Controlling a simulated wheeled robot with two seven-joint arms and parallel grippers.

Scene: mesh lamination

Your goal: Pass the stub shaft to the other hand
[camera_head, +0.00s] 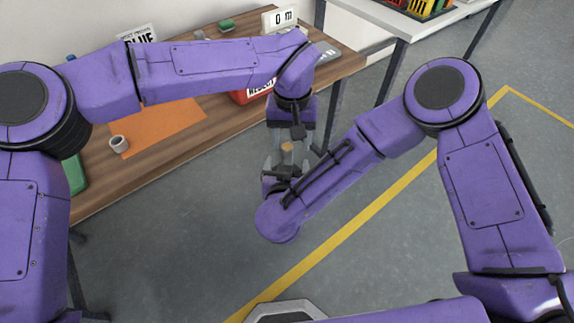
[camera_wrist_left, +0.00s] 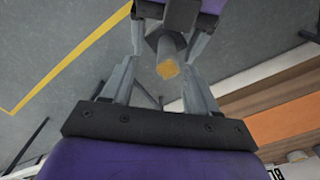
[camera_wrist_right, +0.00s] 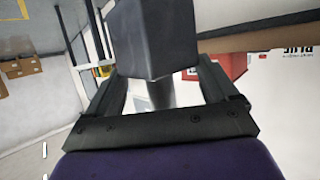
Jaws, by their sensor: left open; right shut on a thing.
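The stub shaft (camera_head: 287,147) is small in the head view, between my two grippers, which face each other. In the left wrist view the shaft (camera_wrist_left: 168,66) shows as a grey cylinder with a gold end face. In the right wrist view a dark grey block (camera_wrist_right: 146,45) and a grey cylinder (camera_wrist_right: 160,94) sit between the fingers. My right gripper (camera_head: 284,168) is shut on the shaft from below. My left gripper (camera_head: 291,153) is open above it, its fingers on either side of the gold end. Whether they touch it is unclear.
A wooden table (camera_head: 96,186) stands at the left, bearing an orange mat (camera_head: 160,128), a small cup (camera_head: 119,143) and a red box (camera_head: 240,97) partly behind my left arm. A white table (camera_head: 400,22) stands at the back right. The grippers are over open floor.

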